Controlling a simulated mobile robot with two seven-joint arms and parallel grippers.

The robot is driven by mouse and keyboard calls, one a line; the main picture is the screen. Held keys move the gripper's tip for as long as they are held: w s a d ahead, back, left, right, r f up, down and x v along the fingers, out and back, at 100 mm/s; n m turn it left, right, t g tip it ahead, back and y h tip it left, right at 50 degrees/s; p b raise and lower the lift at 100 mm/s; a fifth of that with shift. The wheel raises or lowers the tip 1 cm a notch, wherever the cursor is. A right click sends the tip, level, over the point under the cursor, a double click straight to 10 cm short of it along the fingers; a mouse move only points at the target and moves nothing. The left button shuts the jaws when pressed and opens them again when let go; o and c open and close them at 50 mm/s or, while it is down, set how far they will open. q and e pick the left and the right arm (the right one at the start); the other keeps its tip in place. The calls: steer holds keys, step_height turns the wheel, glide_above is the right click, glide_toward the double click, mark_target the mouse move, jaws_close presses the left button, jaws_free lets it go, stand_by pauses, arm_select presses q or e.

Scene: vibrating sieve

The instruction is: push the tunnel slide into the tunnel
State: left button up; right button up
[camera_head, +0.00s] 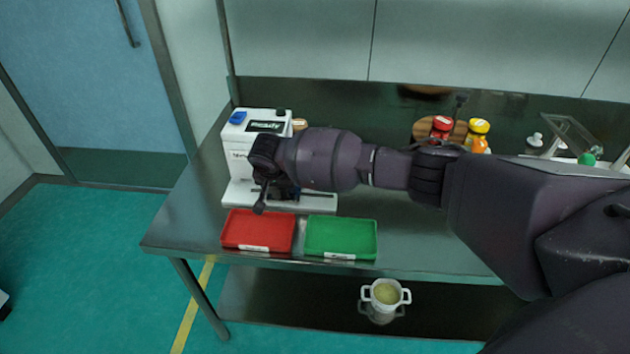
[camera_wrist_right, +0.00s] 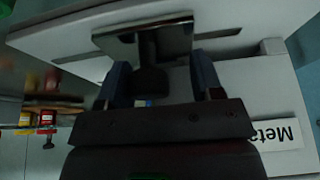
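The white machine (camera_head: 238,166) stands at the left of the metal table, with a "Ready" display on top. In the right wrist view a shiny metal plate (camera_wrist_right: 180,40) with a dark stem and block (camera_wrist_right: 150,82) sits against its white body; this looks like the tunnel slide. My right gripper (camera_wrist_right: 162,72) is open, one blue finger on each side of the dark block, with a gap visible on the right side. In the head view my right arm hides the slide and most of the tunnel. My left gripper is in neither view.
A red tray (camera_head: 229,243) and a green tray (camera_head: 369,253) lie in front of the machine. Red-capped (camera_head: 441,127) and yellow-capped (camera_head: 478,133) bottles stand behind my arm. A white pot (camera_head: 386,293) is on the lower shelf.

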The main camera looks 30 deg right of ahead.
steer(key=shift+w+a+b, duration=0.3)
steer(key=shift+w+a, duration=0.3)
steer(key=shift+a, duration=0.35)
steer(key=shift+w+a+b, duration=0.25)
steer(key=shift+w+a, duration=0.3)
steer(key=shift+a, duration=0.4)
steer(key=o, duration=0.8)
steer(key=shift+c, duration=0.2)
